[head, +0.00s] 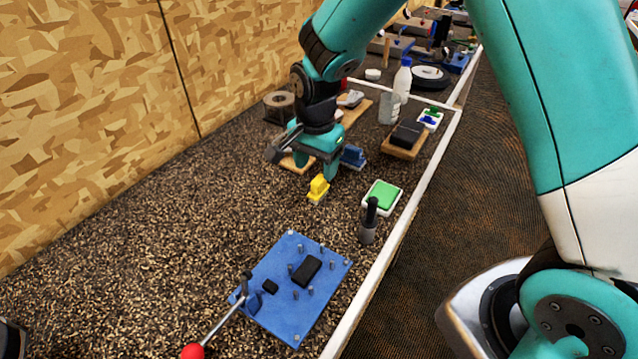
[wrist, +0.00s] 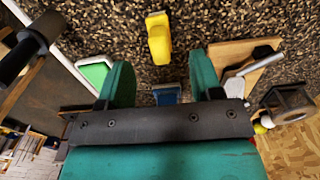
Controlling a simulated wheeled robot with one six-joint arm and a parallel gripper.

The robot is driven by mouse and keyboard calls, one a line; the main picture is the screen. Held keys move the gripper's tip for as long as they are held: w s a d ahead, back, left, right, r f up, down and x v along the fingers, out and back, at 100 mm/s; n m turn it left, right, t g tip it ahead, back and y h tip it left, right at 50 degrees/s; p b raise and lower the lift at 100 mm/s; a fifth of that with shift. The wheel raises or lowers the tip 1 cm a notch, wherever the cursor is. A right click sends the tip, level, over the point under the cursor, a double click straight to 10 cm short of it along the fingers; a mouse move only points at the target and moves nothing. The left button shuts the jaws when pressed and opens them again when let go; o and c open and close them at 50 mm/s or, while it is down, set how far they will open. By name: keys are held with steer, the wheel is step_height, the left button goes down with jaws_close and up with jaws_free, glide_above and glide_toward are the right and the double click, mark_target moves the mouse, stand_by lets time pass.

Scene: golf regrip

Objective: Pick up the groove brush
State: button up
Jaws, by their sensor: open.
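My gripper (head: 317,168) is open, with its fingers pointing down over the speckled bench and nothing seen held between them. A small yellow brush-like block (head: 318,189) stands on the bench just in front of the fingers. In the wrist view this yellow block (wrist: 158,40) lies beyond the fingertips, apart from them. A similar blue block (head: 352,156) stands just right of the gripper. In the wrist view the blue block (wrist: 166,94) shows in the gap between the fingers (wrist: 162,78), partly hidden by the gripper body. I cannot tell which block is the groove brush.
A green-topped pad (head: 382,196) and a dark upright tool (head: 369,222) stand near the white bench edge. A blue fixture plate (head: 280,315) with pegs lies nearer. A wooden block with a dark top (head: 405,138) and bottles are behind.

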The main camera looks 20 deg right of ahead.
mark_target(319, 178)
steer(key=shift+w+d+f+p, duration=0.15)
steer(key=shift+f+p, duration=0.45)
steer(key=shift+f, duration=1.1)
steer(key=shift+d+f+p, duration=0.2)
steer(key=shift+f+p, duration=0.35)
steer(key=shift+f, duration=1.1)
steer(key=c, duration=1)
steer(key=shift+r, duration=0.1)
step_height(319, 178, up, 20)
steer(key=b, duration=0.3)
steer(key=shift+b, duration=0.3)
steer(key=shift+o, duration=0.6)
steer(key=shift+c, duration=0.3)
